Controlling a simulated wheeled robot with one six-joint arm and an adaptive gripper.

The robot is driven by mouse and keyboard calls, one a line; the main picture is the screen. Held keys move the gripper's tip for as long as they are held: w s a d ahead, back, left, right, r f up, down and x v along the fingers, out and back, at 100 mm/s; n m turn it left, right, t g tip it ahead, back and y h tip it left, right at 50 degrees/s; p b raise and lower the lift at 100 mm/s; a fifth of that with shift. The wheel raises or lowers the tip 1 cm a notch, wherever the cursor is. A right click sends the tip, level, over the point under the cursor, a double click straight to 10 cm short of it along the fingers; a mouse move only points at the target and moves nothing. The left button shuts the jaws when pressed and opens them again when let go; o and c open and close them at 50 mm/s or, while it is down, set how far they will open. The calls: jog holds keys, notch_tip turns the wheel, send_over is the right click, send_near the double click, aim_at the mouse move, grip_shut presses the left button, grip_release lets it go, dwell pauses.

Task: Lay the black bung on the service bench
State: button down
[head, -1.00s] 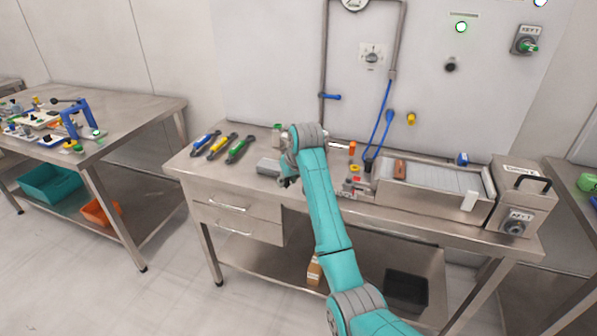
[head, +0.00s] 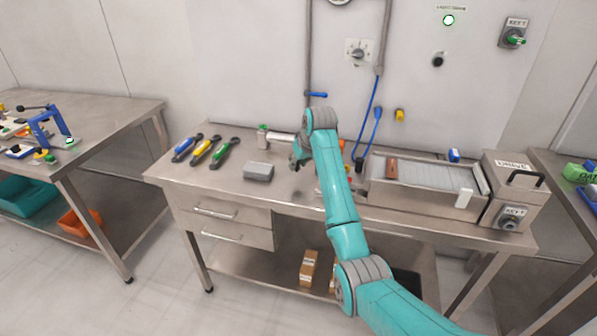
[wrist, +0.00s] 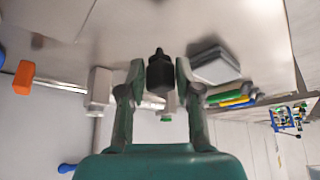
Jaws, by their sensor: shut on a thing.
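My gripper (wrist: 160,72) is shut on the black bung (wrist: 160,70), which sits between its two fingertips in the wrist view. In the head view my gripper (head: 297,157) is over the steel service bench (head: 215,180), right of a grey block (head: 258,171). The gap between the bung and the bench top cannot be judged.
Blue, yellow and green-handled tools (head: 202,150) lie at the bench's left. A metal cylinder (head: 280,138) lies behind my gripper. A steel tray unit (head: 425,183) fills the right side. The front left of the bench top is clear.

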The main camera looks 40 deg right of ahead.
aim_at(298, 169)
jog(key=shift+f, duration=1.6)
jog(key=shift+f, duration=0.15)
jog(key=c, duration=0.8)
grip_release()
jog(key=shift+s+r, duration=0.1)
jog(key=shift+r, duration=0.3)
jog(key=v, duration=1.1)
jog(key=shift+r, duration=0.2)
jog(key=shift+s, duration=0.15)
